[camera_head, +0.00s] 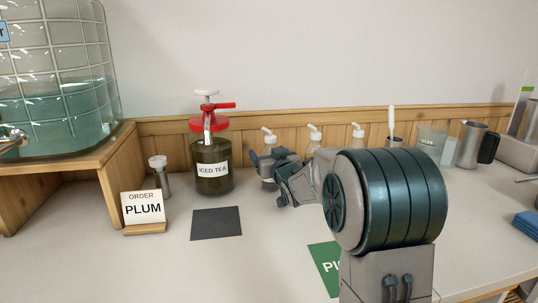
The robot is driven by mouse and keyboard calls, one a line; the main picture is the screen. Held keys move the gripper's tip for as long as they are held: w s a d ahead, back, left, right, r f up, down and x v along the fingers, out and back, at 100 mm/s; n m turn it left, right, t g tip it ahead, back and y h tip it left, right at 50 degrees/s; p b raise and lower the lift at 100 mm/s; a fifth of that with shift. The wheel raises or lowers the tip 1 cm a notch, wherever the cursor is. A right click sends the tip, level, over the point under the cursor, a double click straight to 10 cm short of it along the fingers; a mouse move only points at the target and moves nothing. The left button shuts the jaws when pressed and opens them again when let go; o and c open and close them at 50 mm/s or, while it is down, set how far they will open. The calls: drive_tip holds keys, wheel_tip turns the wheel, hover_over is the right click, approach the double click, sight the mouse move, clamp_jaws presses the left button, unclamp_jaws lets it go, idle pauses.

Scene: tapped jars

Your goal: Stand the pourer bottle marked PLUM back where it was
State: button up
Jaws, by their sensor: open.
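Several clear pourer bottles with white tops stand in a row at the back: a left one (268,137), a middle one (315,134) and a right one (358,134). My arm hides most of their bodies, and I can read no PLUM label on any of them. My gripper (262,163) is open at the left bottle, in front of or around its body; I cannot tell which. An order card reading PLUM (143,207) stands on a wooden base at the left.
A jar marked ICED TEA (212,169) with a red pump top stands left of my gripper. A dark square mat (216,223) lies empty before it. A green mat (323,262) is partly hidden by my arm. A glass tank (60,85) sits on a wooden stand; a metal jug (471,145) is right.

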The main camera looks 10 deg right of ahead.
drive_tip(key=shift+s, duration=0.15)
drive_tip(key=s+d+b, duration=0.1)
drive_tip(key=s+b, duration=0.1)
drive_tip(key=s, duration=0.5)
drive_tip(key=shift+s, duration=0.35)
idle(1.1)
drive_tip(key=shift+d, duration=0.15)
drive_tip(key=s+d+p, duration=0.1)
drive_tip(key=s+d, duration=0.1)
drive_tip(key=s, duration=1.1)
drive_tip(key=shift+s, duration=0.3)
drive_tip(key=shift+r, duration=0.1)
